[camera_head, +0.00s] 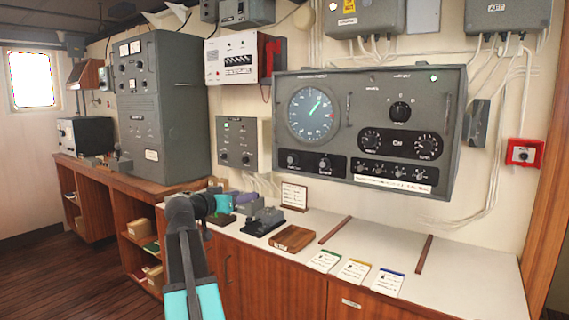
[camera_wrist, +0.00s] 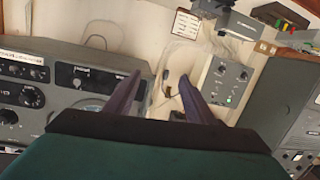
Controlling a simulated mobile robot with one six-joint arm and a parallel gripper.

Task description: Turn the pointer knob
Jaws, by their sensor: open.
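A large grey instrument panel (camera_head: 455,130) hangs on the wall. It carries a round dial (camera_head: 312,114) and several dark knobs. A knob on a black disc (camera_head: 400,111) with white marks sits at its upper right; I cannot tell for sure which knob is the pointer knob. My gripper (camera_head: 246,198) is above the counter, left of and below the panel, apart from it. In the wrist view its two dark fingers (camera_wrist: 158,95) are spread with nothing between them.
A small grey box with knobs (camera_head: 237,143) hangs left of the panel. A red switch box (camera_head: 524,152) is at the right.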

